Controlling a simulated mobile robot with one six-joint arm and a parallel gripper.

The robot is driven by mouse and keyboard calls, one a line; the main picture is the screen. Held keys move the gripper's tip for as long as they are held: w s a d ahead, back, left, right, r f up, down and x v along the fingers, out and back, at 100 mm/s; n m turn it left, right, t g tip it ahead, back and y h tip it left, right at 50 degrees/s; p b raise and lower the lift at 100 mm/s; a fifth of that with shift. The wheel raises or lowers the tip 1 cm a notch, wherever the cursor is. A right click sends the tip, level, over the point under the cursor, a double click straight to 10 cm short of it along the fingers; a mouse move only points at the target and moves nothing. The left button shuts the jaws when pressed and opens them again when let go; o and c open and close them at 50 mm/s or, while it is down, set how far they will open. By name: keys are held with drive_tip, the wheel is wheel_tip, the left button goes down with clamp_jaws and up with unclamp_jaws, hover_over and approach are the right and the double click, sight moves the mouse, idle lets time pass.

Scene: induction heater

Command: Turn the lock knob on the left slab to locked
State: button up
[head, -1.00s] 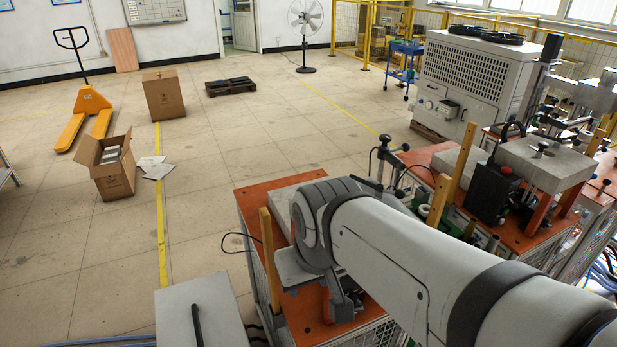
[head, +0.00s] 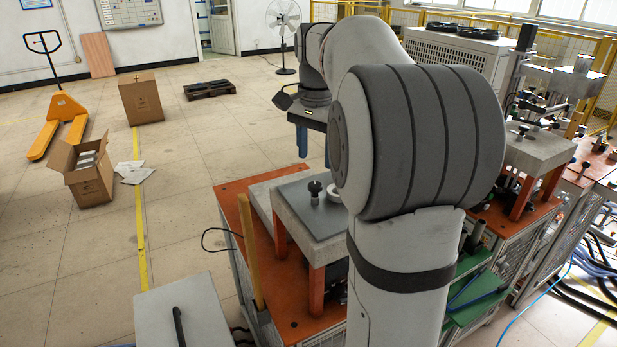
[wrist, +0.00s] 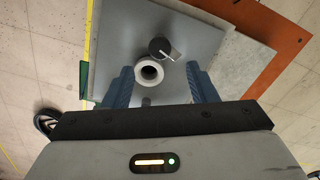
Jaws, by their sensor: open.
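The left slab (head: 293,198) is a grey plate on a pale block with red-orange legs. A black lock knob (head: 314,188) stands upright on it, left of my arm. In the wrist view the dark round knob (wrist: 158,46) has a light pointer angled toward the lower right. A white ring (wrist: 141,79) with a dark centre lies just below it there; it is partly hidden in the head view. My gripper (head: 314,156) is open and empty, its blue fingers pointing down beyond and above the slab. In the wrist view the knob shows ahead, between the lines of the fingers (wrist: 160,68).
The slab stands on an orange-topped bench (head: 232,190) with a wooden post (head: 250,250) at its left. Another slab (head: 540,148) on orange legs stands at the right. A grey box (head: 195,315) is in front.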

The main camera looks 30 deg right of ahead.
sight(316, 184)
wheel_tip(316, 184, down, 7)
idle(0.3)
drive_tip(key=shift+c, duration=0.3)
drive_tip(key=c, duration=0.9)
